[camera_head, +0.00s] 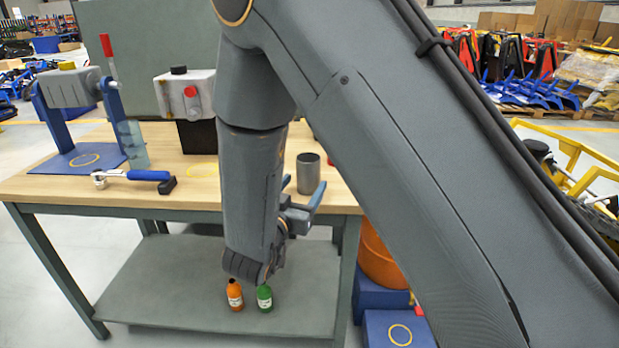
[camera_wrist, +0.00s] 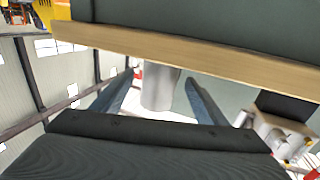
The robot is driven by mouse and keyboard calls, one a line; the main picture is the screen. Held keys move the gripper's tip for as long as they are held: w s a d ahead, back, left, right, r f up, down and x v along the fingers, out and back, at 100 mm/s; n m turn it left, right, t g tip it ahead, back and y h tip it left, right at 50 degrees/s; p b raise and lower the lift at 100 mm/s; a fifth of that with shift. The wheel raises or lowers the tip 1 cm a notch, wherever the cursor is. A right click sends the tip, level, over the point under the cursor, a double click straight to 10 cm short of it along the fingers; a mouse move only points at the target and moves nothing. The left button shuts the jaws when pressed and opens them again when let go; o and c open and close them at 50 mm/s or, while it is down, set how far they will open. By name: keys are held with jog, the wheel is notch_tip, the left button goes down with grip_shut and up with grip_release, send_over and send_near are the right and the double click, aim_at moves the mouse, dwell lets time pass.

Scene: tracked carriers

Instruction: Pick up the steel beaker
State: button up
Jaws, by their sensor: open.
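The steel beaker (camera_head: 308,174) is a plain grey metal cylinder. It stands upright near the right front of the wooden tabletop in the head view. My gripper (camera_head: 306,198) is just in front of it, partly hidden by my arm. In the wrist view, the beaker (camera_wrist: 160,90) appears upside down, between the two blue-grey fingers of my gripper (camera_wrist: 159,78). The fingers are open with a gap on each side of the beaker. I cannot tell how far they reach along its sides.
The workbench (camera_head: 200,190) also holds a blue-handled tool (camera_head: 148,175), a blue stand (camera_head: 95,158) and a white device (camera_head: 186,95). An orange bottle (camera_head: 235,296) and a green bottle (camera_head: 264,299) stand on the lower shelf (camera_head: 170,295). Blue boxes (camera_head: 398,329) are at the right.

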aim_at(309, 174)
jog(key=x, duration=0.5)
jog(key=shift+w+r, duration=0.1)
jog(key=shift+r, duration=0.1)
jog(key=c, duration=1.3)
jog(key=shift+r, duration=0.1)
